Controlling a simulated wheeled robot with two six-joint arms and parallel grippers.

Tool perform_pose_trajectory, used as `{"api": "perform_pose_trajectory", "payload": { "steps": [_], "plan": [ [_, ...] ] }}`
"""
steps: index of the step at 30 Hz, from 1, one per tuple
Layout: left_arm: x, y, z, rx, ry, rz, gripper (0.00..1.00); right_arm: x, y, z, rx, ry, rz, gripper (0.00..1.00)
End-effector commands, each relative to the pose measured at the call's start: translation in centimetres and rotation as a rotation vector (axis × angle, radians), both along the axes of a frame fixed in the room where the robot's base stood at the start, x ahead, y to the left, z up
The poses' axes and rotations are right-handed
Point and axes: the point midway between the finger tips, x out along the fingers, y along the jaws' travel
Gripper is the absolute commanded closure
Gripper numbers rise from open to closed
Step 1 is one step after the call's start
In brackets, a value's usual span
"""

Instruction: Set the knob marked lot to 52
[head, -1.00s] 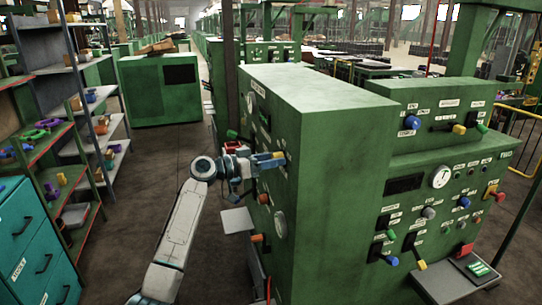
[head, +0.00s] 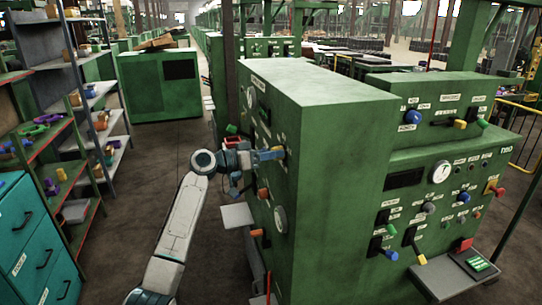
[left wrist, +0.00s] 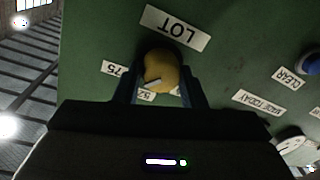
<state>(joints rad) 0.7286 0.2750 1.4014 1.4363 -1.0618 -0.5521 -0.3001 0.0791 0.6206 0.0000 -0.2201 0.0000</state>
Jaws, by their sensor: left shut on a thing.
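The yellow lot knob (left wrist: 161,70) is on a green panel below an upside-down LOT label (left wrist: 177,27) in the left wrist view. My left gripper (left wrist: 160,90) is shut on this knob, one finger on each side. A 75 label (left wrist: 114,68) lies to the knob's left and a 52 label (left wrist: 147,96) just below it, partly covered. The knob's pale pointer mark faces the lower left, near the 52 label; exact alignment is hard to tell. In the head view my left gripper (head: 272,154) reaches the cabinet's left face. My right gripper is out of view.
The green cabinet (head: 330,180) carries other controls, including a blue knob (left wrist: 312,64) and a white one (left wrist: 295,142) near my gripper. A small shelf (head: 237,216) juts out below my wrist. Shelves (head: 55,150) stand left; the aisle floor between is clear.

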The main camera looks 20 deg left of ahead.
Motion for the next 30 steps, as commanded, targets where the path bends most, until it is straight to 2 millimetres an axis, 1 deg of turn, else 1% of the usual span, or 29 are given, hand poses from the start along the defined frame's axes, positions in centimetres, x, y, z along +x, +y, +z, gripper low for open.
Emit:
{"api": "perform_pose_trajectory", "payload": {
  "steps": [7, 18, 24, 30],
  "plan": [
    [0.1, 0.1, 0.1, -0.112, 0.166, 0.001, 0.86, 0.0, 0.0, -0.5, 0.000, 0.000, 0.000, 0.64],
    [0.2, 0.1, 0.2, -0.289, 0.428, 0.001, 0.86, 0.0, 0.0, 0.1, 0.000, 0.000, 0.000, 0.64],
    [0.2, 0.2, 0.2, -0.358, 0.529, 0.002, 0.86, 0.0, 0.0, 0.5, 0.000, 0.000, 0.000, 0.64],
    [0.2, 0.2, 0.2, -0.399, 0.590, 0.002, 0.86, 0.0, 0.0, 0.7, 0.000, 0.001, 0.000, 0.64]
  ]
}}
